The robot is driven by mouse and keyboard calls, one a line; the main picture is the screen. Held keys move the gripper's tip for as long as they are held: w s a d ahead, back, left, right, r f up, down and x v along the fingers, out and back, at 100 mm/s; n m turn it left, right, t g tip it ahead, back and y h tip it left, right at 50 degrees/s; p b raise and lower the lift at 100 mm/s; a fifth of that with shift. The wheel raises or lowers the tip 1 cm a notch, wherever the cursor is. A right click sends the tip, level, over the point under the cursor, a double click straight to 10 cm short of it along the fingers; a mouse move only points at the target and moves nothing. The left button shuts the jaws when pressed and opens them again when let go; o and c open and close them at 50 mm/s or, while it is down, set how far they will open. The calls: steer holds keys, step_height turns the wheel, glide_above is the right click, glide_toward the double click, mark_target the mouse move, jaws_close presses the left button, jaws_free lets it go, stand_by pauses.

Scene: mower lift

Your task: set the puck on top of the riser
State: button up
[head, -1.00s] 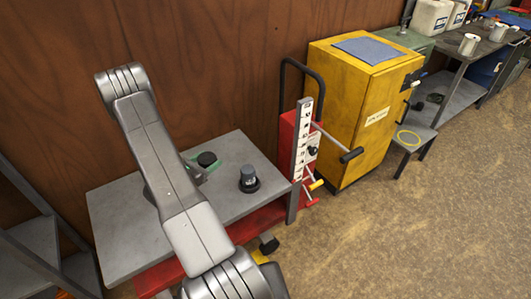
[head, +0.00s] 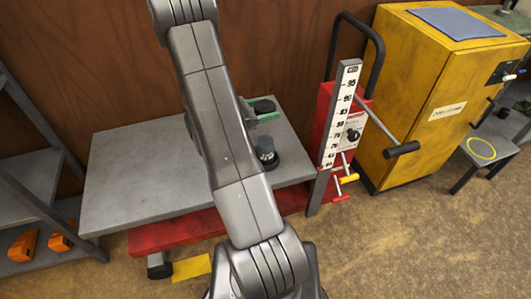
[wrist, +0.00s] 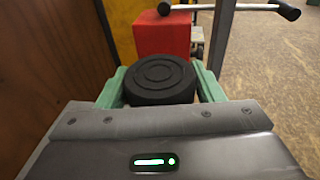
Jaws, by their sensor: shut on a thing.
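The puck is a thick black disc (wrist: 160,81) with ring grooves on top. My gripper (wrist: 161,88) is shut on it, with a green finger on each side. In the head view the puck (head: 263,105) shows near the back right edge of the grey lift table (head: 130,190). I cannot tell its height above the table. A dark grey cylinder with a wider black foot (head: 266,153) stands upright on the table, nearer the camera than the puck. No other riser is clear to me, and my arm hides part of the tabletop.
A red lift column with a white scale post (head: 339,115) and a black handle (head: 402,149) stands right of the table. A yellow cabinet (head: 425,100) and a small stool (head: 481,150) are farther right. A wooden wall is behind, a grey shelf (head: 30,185) left.

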mark_target(266, 141)
steer(key=shift+s+f+g+b, duration=0.3)
steer(key=shift+s+f+b, duration=0.3)
steer(key=shift+b, duration=0.25)
steer(key=shift+d+f, duration=0.1)
steer(key=shift+f, duration=0.3)
steer(key=shift+f+b, duration=0.55)
steer(key=shift+f, duration=3.85)
steer(key=shift+f, duration=0.2)
steer(key=o, duration=1)
steer(key=shift+o, duration=0.3)
steer(key=shift+r, duration=0.1)
